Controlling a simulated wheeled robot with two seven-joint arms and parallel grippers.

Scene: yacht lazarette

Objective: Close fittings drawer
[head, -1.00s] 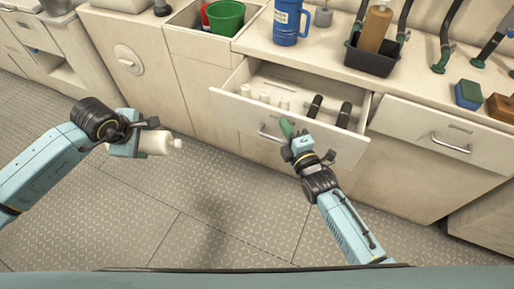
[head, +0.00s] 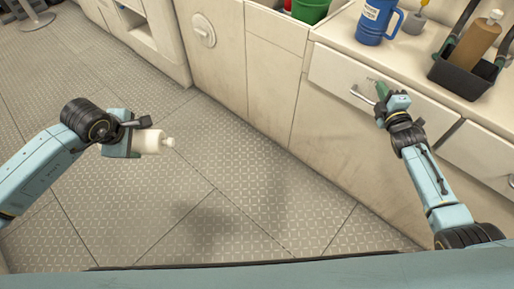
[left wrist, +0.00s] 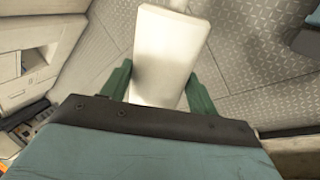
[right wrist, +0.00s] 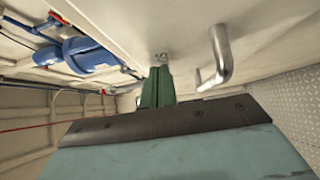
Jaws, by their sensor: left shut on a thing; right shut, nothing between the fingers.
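The fittings drawer (head: 335,68) shows its front flush with the cabinet face in the head view, with no opening visible; its inside is hidden. Its bar handle (head: 362,98) also shows in the right wrist view (right wrist: 218,55). My right gripper (head: 380,88) is shut and empty, its green fingertips (right wrist: 157,85) at the drawer front beside the handle, not around it. I cannot tell whether they touch the front.
The counter above holds a blue jug (head: 376,20), a dark caddy (head: 466,72) with a brown bottle (head: 478,42), and a green bucket (head: 310,9) in a recess. The patterned floor (head: 250,190) in front of the cabinets is clear.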

